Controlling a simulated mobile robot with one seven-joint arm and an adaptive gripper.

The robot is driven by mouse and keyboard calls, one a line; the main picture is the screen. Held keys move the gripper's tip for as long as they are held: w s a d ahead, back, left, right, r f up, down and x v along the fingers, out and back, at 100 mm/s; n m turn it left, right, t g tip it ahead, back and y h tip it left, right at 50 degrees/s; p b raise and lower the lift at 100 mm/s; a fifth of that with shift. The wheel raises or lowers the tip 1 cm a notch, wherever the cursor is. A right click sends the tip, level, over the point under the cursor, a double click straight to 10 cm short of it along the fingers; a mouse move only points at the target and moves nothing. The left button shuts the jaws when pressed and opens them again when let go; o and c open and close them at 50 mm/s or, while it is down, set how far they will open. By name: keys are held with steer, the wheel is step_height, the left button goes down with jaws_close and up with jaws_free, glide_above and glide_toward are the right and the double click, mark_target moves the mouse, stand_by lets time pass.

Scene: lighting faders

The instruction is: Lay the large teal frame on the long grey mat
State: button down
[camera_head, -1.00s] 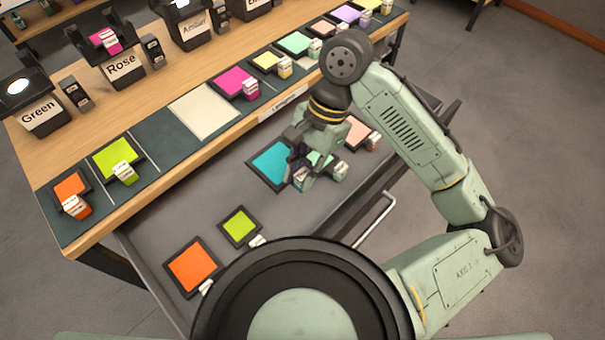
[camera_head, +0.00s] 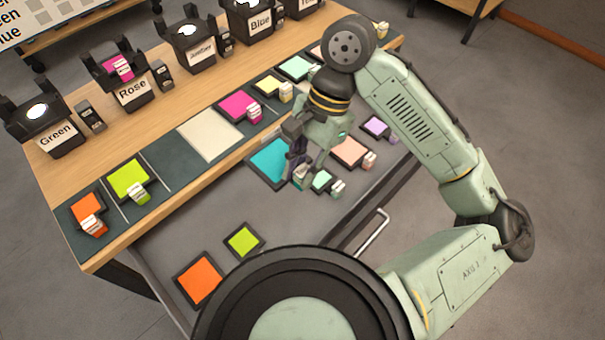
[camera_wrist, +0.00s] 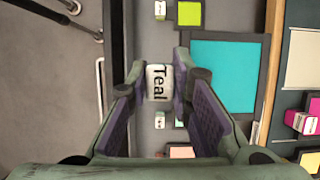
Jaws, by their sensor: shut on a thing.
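The large teal frame (camera_head: 268,160) lies flat in the grey drawer, a teal square with a dark border. In the wrist view it (camera_wrist: 222,78) shows right of the fingers, with its white tab marked "Teal" (camera_wrist: 158,82) between the fingertips. My gripper (camera_head: 298,168) is down at the frame's near right side, shut on that tab. It hides part of the frame in the head view. The long grey mat (camera_head: 172,166) is the dark strip along the table's front edge, beyond the drawer. In the wrist view it (camera_wrist: 298,98) runs down the right side.
The mat carries a pale blank panel (camera_head: 210,139), with lime (camera_head: 128,179) and orange frames on its left and rose (camera_head: 239,105) on its right. The drawer also holds orange (camera_head: 199,278), lime, mint, peach (camera_head: 349,151) and lavender frames. Labelled lamps stand behind.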

step_height(320, 180, up, 14)
steer(key=shift+f, duration=0.15)
stand_by(0.8)
steer(key=shift+s, duration=0.1)
